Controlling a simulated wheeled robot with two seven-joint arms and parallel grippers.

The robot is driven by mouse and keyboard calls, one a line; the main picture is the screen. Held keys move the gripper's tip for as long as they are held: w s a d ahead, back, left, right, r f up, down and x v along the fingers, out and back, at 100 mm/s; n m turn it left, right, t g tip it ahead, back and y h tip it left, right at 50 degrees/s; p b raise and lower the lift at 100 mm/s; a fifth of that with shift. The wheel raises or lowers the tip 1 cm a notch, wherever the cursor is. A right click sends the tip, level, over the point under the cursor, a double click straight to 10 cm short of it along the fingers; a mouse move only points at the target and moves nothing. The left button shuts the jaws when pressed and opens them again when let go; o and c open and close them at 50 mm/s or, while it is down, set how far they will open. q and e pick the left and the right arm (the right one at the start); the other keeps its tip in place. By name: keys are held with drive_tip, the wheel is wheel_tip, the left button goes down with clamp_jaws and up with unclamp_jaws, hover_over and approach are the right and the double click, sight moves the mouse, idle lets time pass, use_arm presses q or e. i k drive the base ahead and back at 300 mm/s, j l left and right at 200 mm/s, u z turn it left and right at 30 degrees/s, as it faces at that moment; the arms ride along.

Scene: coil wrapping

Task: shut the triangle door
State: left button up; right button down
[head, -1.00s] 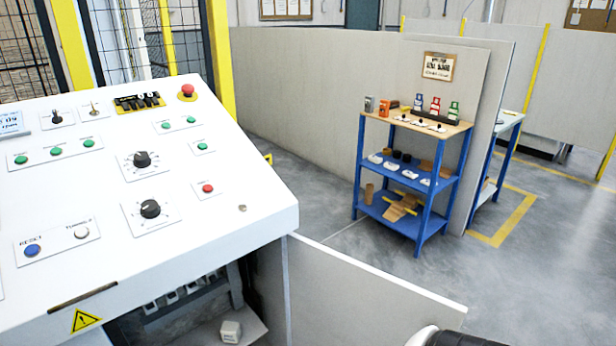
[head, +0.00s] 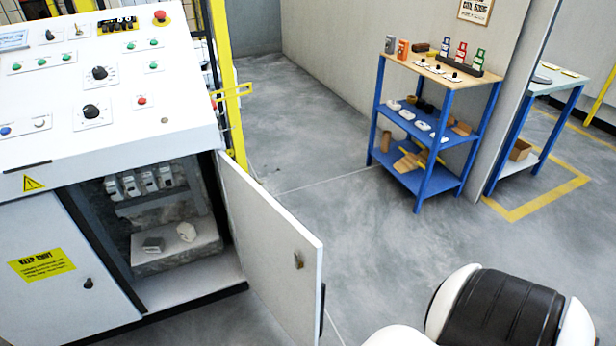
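The cabinet under the control desk has an open door (head: 270,262) on its right side, swung out toward the right and standing clear of the opening. A small latch shows on the door's visible face; I see no triangle on that face. A yellow triangle sign (head: 33,183) is on the desk's front edge, above the left cabinet door (head: 65,270). That left door is shut and has a yellow "keep shut" label and a dark knob. Neither gripper is in view; white and black parts of my arm fill the lower right corner.
The open cabinet bay (head: 170,225) holds a row of switches and two small blocks on a ledge. A blue shelf rack (head: 420,190) with small items stands at the back right, beside a grey partition. The floor between door and rack is clear.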

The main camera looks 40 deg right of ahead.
sight(268, 237)
drive_tip(key=l+u, duration=0.1)
drive_tip(key=l, duration=0.65)
drive_tip(key=k+l+u, duration=0.1)
drive_tip(key=l, duration=0.6)
drive_tip(key=l+u, duration=0.1)
drive_tip(key=l, duration=0.65)
drive_tip(key=k+l, duration=0.4)
drive_tip(key=k, duration=0.2)
